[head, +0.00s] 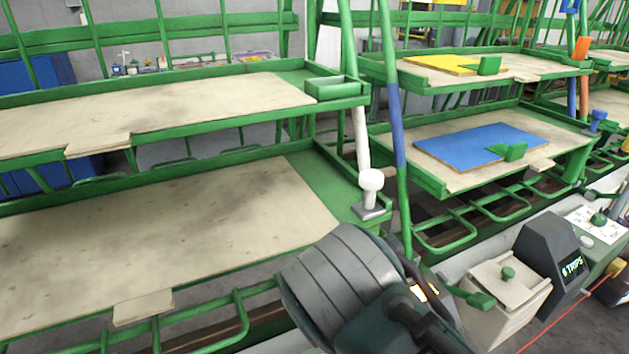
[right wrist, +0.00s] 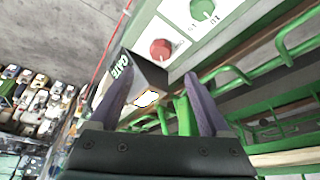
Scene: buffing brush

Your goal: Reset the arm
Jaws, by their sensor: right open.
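My right gripper (right wrist: 157,75) is open in the right wrist view, with its two purple-grey fingers spread and nothing between the tips. Beyond the fingers are a dark box with white lettering (right wrist: 143,72) and a pale panel with a red button (right wrist: 161,49) and a green knob (right wrist: 202,9). In the head view my grey arm (head: 340,285) fills the lower middle, and I cannot make out its gripper's fingers there. My left gripper is not in view.
Green racks hold wooden boards (head: 165,225) at left. At right, racks carry a blue panel (head: 480,146) and a yellow panel (head: 440,63). A white knobbed post (head: 371,185) stands at a rack corner. A dark lettered box (head: 552,255) and a beige box (head: 508,290) sit at lower right.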

